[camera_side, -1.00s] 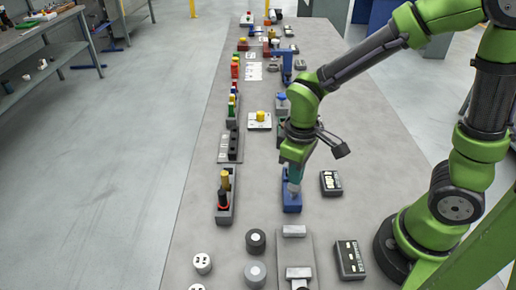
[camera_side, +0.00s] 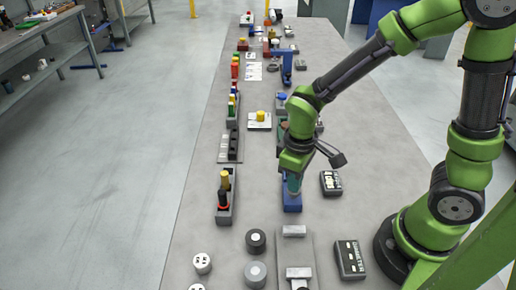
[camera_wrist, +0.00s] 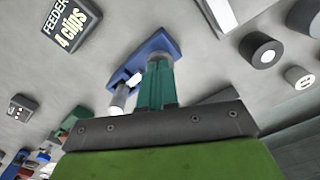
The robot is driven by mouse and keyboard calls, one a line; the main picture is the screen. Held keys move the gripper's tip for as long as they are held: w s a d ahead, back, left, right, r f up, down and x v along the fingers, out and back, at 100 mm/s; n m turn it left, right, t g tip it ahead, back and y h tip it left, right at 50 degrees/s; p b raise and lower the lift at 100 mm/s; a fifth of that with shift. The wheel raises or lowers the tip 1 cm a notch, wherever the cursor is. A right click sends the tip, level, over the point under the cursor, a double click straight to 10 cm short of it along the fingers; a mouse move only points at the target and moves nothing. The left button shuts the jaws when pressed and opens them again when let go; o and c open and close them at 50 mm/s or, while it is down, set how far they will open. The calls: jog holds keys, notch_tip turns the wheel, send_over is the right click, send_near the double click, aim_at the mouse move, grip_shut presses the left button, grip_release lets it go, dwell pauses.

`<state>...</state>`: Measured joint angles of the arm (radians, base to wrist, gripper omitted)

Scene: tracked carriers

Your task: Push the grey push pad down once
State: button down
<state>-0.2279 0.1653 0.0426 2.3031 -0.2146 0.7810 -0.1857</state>
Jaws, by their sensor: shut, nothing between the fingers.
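A blue fixture (camera_side: 292,205) stands on the bench in the side view, below my gripper (camera_side: 293,188). In the wrist view the blue fixture (camera_wrist: 150,46) lies beyond the teal fingers of my gripper (camera_wrist: 159,65). The fingers are together with nothing between them. A pale grey-white cylinder (camera_wrist: 118,97), probably the grey push pad, shows just left of the fingers. In the side view my gripper hides the fixture's upper part, and I cannot tell whether the fingertips touch the pad.
A black labelled feeder box (camera_side: 331,183) sits right of the fixture. A grey holder with a yellow-topped peg (camera_side: 225,178) stands to the left. A grey rail plate (camera_side: 294,248) and dark cylinders (camera_side: 256,241) lie in front. Bare bench lies between them.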

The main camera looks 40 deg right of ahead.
dwell(0.5)
jog(key=shift+r, duration=2.3)
jog(key=shift+s+f, duration=0.1)
jog(key=shift+s, duration=0.05)
jog(key=s+d+r+m+t+y, duration=0.1)
jog(key=s+d+r+m+t, duration=0.1)
jog(key=r, duration=0.5)
jog(key=s+d+r+m+t+y, duration=0.1)
jog(key=s+d+r+m+t, duration=0.1)
jog(key=r+m+t, duration=0.3)
jog(key=shift+s+d+r, duration=0.2)
jog(key=shift+d+r, duration=0.05)
jog(key=shift+r, duration=0.7)
